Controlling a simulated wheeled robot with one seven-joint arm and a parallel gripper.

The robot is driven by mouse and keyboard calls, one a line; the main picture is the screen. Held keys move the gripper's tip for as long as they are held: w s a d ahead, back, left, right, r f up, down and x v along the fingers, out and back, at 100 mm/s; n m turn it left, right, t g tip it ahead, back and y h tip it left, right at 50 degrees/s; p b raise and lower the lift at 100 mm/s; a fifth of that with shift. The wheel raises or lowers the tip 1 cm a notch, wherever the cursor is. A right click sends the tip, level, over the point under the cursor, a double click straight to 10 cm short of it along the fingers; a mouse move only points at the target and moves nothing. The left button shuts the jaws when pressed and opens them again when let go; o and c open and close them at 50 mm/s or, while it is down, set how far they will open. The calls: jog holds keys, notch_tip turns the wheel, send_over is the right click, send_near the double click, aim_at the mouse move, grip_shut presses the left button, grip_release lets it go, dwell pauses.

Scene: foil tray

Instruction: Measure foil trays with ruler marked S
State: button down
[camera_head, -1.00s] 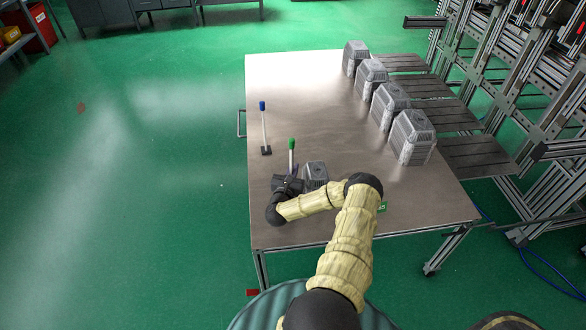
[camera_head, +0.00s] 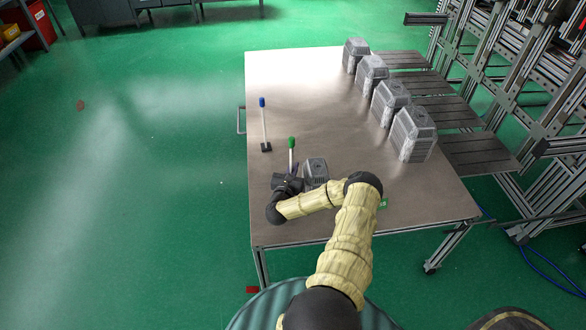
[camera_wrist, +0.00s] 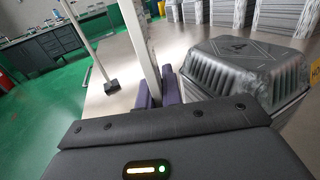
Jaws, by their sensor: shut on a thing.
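A pale upright ruler with a green top (camera_head: 291,154) stands near the table's front left. My gripper (camera_head: 291,182) is shut on its lower part. In the wrist view the ruler (camera_wrist: 143,45) rises from between my purple fingertips (camera_wrist: 160,92), and its foot is hidden. A grey foil tray (camera_head: 316,168) sits on the table just right of the ruler; it also shows in the wrist view (camera_wrist: 250,72), close beside my fingers. A second ruler with a blue top (camera_head: 264,125) stands farther back on a black foot. No letter is readable on either ruler.
Several tall grey tray stacks (camera_head: 412,135) line the right side of the metal table (camera_head: 310,105), by dark slatted shelves (camera_head: 480,153). A small green tag (camera_head: 383,203) lies near my arm. The table's middle is clear.

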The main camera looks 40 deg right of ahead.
jog(key=shift+f, duration=0.15)
jog(key=c, duration=1.5)
grip_release()
jog(key=v, duration=1.2)
jog(key=shift+w, duration=0.1)
